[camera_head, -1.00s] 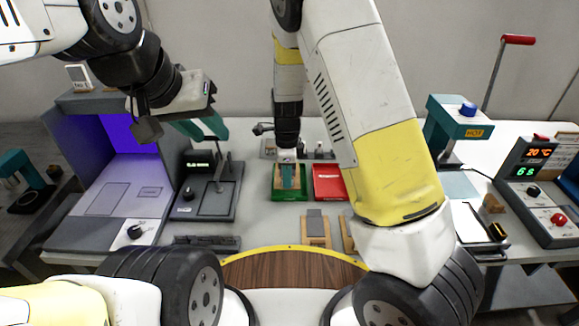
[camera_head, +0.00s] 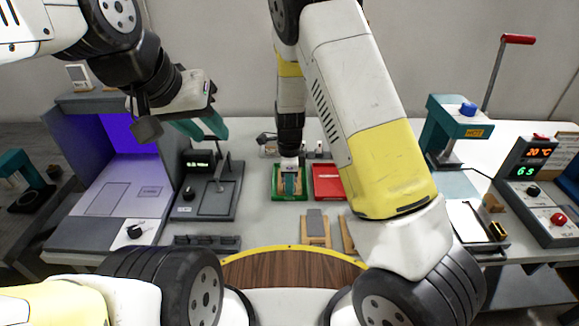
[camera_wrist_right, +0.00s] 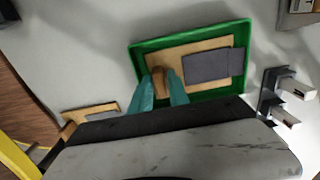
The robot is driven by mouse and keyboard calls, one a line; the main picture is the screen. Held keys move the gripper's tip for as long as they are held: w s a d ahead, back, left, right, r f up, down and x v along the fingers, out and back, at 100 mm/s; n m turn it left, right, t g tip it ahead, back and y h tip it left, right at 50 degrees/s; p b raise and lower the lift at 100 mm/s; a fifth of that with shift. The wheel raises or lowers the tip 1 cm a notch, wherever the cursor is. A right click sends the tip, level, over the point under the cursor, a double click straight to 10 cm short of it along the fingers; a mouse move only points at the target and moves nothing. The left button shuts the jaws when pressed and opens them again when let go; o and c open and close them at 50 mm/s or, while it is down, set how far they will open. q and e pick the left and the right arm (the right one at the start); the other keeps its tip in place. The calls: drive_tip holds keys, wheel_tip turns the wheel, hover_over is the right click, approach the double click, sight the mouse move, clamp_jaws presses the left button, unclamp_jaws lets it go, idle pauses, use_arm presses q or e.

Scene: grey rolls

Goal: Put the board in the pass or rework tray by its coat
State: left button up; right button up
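The board (camera_wrist_right: 208,66), a tan wooden plate with a dark grey coated patch, lies within the green tray (camera_wrist_right: 137,57) in the right wrist view. Its brown grip stands up between the teal fingers of my right gripper (camera_wrist_right: 160,82), which look closed on it. In the head view, my right gripper (camera_head: 290,180) is low over the green tray (camera_head: 276,196), partly covering the board. The red tray (camera_head: 328,192) beside it looks empty. My left gripper (camera_head: 203,127) is raised at the left, its teal fingers apart and empty.
More boards (camera_head: 315,226) stand in front of the trays, one partly behind my right arm. A gauge stand (camera_head: 205,198) and purple-lit booth (camera_head: 115,195) are at left. A teal press (camera_head: 459,128) and digital display unit (camera_head: 535,165) are at right.

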wheel_tip(320, 180, up, 12)
drive_tip(key=s+d+r+n+t+y, duration=0.1)
drive_tip(key=s+d+r+n+y, duration=0.1)
drive_tip(key=s+d+r+n, duration=0.35)
drive_tip(key=s+d+r+n+t+y, duration=0.1)
drive_tip(key=s+d+r+n, duration=0.15)
drive_tip(key=r, duration=0.65)
drive_tip(key=s+d+r+n+t, duration=0.2)
drive_tip(key=s+d+r+n, duration=0.1)
drive_tip(key=s+n, duration=0.2)
drive_tip(key=s+d+r+n+t, duration=0.2)
drive_tip(key=s+n, duration=0.3)
drive_tip(key=s, duration=0.3)
drive_tip(key=shift+d+r+n+h, duration=0.3)
drive_tip(key=shift+d+r+h, duration=0.1)
drive_tip(key=shift+d+r, duration=0.3)
drive_tip(key=shift+a, duration=0.2)
